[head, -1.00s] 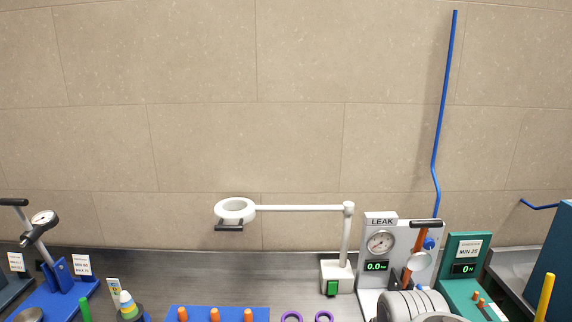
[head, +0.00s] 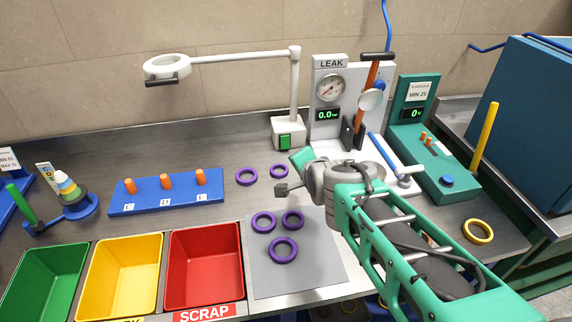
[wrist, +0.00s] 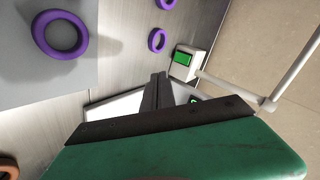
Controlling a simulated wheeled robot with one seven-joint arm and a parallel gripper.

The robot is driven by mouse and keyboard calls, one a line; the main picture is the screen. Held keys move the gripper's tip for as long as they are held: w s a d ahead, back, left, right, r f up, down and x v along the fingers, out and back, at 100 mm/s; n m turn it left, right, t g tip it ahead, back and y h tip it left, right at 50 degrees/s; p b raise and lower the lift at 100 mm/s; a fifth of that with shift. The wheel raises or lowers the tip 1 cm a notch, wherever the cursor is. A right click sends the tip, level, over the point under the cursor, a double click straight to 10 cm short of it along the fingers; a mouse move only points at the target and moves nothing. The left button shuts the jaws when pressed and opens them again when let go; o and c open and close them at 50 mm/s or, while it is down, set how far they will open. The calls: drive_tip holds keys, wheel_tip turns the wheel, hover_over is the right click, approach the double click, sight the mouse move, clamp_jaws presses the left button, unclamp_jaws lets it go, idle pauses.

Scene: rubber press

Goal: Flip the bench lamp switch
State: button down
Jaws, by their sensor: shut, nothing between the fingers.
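The bench lamp has a white ring head (head: 168,66) on a long white arm (head: 240,57) and a post on a white base box (head: 289,130). Its green switch (head: 284,142) is on the front of that box; the switch also shows in the wrist view (wrist: 183,59). My gripper (head: 282,189) is in front of the lamp base, apart from the switch. In the wrist view its dark fingers (wrist: 157,92) are together and empty, pointing toward the lamp side. I cannot tell whether the lamp is lit.
The leak tester (head: 331,100) stands right of the lamp base, with a green force unit (head: 425,150) beyond. Purple rings (head: 246,177) lie on the bench and on a grey mat (head: 310,285). A blue peg board (head: 140,205) and red bin (head: 205,265) are left.

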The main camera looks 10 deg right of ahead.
sight(286, 147)
drive_tip(key=w+f+m+t+b, duration=0.1)
drive_tip(key=w+f+m, duration=0.1)
drive_tip(key=w+f+m+t+b, duration=0.1)
drive_tip(key=w+f+m+b, duration=0.1)
drive_tip(key=shift+w+m, duration=0.35)
drive_tip(key=shift+m, duration=0.05)
drive_tip(key=shift+w+r+t, duration=0.15)
drive_tip(key=shift+r+t, duration=0.05)
drive_tip(key=shift+t, duration=0.1)
drive_tip(key=x, duration=0.4)
drive_tip(key=p+x, duration=0.1)
drive_tip(key=x, duration=0.4)
drive_tip(key=r+x, duration=0.1)
drive_tip(key=x, duration=0.4)
drive_tip(key=shift+w, duration=0.15)
drive_tip(key=shift+f, duration=0.1)
drive_tip(key=shift+w+f+b, duration=0.15)
drive_tip(key=shift+f+b, duration=0.3)
drive_tip(key=shift+b, duration=0.8)
drive_tip(key=shift+r+p, duration=0.5)
drive_tip(key=shift+r, duration=0.1)
